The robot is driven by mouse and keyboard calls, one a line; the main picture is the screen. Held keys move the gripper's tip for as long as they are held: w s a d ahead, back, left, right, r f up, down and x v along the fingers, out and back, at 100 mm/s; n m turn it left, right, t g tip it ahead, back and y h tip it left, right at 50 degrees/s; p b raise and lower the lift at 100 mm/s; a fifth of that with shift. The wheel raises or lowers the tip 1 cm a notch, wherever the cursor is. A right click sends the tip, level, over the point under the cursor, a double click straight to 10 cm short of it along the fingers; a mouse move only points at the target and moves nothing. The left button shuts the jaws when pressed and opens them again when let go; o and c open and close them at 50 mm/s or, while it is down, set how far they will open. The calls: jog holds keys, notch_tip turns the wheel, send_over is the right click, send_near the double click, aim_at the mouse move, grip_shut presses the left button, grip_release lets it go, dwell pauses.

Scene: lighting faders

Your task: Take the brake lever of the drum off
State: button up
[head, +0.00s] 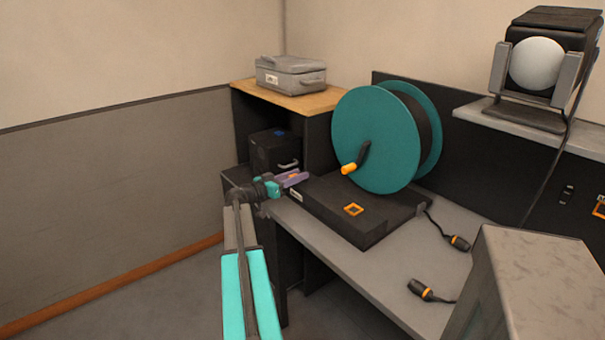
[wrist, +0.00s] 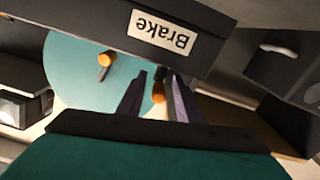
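The teal cable drum (head: 375,140) stands upright on a dark base box (head: 375,230); it also shows in the wrist view (wrist: 75,85). The base's "Brake" label (wrist: 162,32) appears upside down in the wrist view. An orange-ended lever (wrist: 158,93), apparently the brake lever, stands beside the base near this label. My gripper (head: 295,178) is at the base's left end. In the wrist view its purple fingers (wrist: 157,95) stand apart on either side of the orange end, with a narrow gap on the left; contact on the right is unclear. The lever's lower part is hidden.
The drum's orange crank handle (head: 350,168) sticks out towards the base's front. Two cable connectors (head: 459,242) (head: 420,289) lie on the grey bench (head: 375,292). A grey case (head: 290,76) sits on a shelf behind.

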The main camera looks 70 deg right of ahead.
aim_at(303, 171)
jog(key=shift+x, duration=1.55)
jog(key=shift+c, duration=0.2)
